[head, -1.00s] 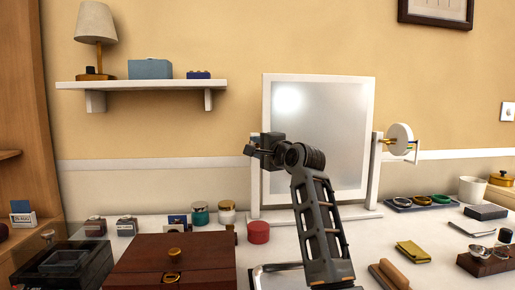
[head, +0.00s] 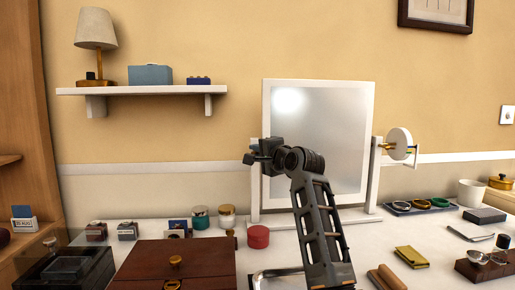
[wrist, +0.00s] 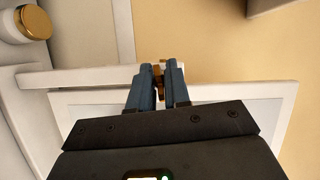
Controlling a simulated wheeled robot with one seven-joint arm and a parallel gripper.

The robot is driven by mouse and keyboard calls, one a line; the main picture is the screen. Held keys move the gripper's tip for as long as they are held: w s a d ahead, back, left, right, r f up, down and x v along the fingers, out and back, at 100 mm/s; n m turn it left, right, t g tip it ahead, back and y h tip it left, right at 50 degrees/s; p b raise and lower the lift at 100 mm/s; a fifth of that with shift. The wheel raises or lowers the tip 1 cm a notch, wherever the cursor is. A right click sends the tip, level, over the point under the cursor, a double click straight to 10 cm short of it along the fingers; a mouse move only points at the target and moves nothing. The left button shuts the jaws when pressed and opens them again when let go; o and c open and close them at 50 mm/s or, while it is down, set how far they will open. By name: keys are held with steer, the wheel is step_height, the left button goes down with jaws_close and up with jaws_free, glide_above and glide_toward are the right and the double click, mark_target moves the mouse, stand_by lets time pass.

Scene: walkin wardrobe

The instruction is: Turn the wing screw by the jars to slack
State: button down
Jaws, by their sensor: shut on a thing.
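The wing screw (wrist: 158,77) is a small brass-coloured piece between my fingertips in the wrist view, at the side of the white mirror frame. My gripper (wrist: 158,72) is shut on it with blue-grey fingers. In the head view my gripper (head: 250,158) is at the left post of the table mirror (head: 318,115), and it hides the screw there. The jars, one teal-lidded (head: 200,217) and one gold-lidded (head: 227,216), stand on the table below and left of it. A gold-lidded jar (wrist: 33,22) shows at the wrist view's upper left.
A white disc (head: 400,142) with coloured marks and a brass pointer is at the mirror's right post. A shelf (head: 140,90) hangs at upper left.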

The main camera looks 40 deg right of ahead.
steer(key=shift+r+n+g+p, duration=0.35)
steer(key=shift+n+p, duration=0.35)
steer(key=shift+p, duration=0.55)
steer(key=n+g+p, duration=0.1)
steer(key=n+p, duration=0.2)
steer(key=p, duration=0.2)
steer(key=shift+g, duration=0.25)
steer(key=n+g+h+p, duration=0.1)
steer(key=n+p, duration=0.1)
steer(key=p, duration=0.2)
steer(key=shift+f+n, duration=0.15)
steer(key=shift+n, duration=0.15)
steer(key=n+g+h+p, duration=0.1)
steer(key=n+p, duration=0.1)
steer(key=p, duration=0.1)
steer(key=shift+f+n, duration=0.1)
steer(key=shift+n, duration=0.2)
steer(key=n+g+h+p, duration=0.2)
steer(key=n, duration=0.1)
steer(key=shift+f+n, duration=0.1)
steer(key=shift+n, duration=0.2)
steer(key=n+g+h, duration=0.1)
steer(key=n+h, duration=0.1)
steer(key=n, duration=0.1)
steer(key=shift+f+p, duration=0.1)
steer(key=shift+p, duration=0.25)
steer(key=shift+h, duration=0.3)
